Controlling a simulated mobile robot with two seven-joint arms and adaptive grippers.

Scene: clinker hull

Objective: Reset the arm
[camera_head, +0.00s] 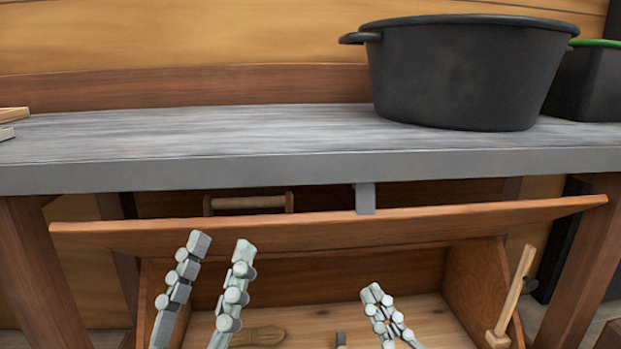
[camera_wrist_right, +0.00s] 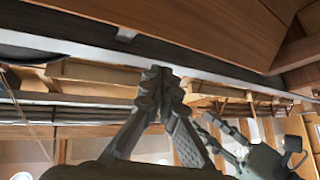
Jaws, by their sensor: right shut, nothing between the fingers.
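My left gripper (camera_head: 221,245) is in the lower left of the head view, its two fingers apart with nothing between them. It stands in front of an open wooden chest (camera_head: 482,280) under the workbench. My right gripper (camera_head: 373,294) is lower and further right, its fingertips together and empty, over the chest's opening. In the right wrist view the right gripper (camera_wrist_right: 160,80) shows its fingers meeting at the tips. Part of my left gripper (camera_wrist_right: 222,128) is seen behind it to the right.
A workbench with a grey top (camera_head: 200,135) spans the view above my grippers. A black tub (camera_head: 460,75) stands on it, with a green-rimmed dark container (camera_head: 590,85) beside it. The chest's wooden lid (camera_head: 330,228) is raised under the bench edge.

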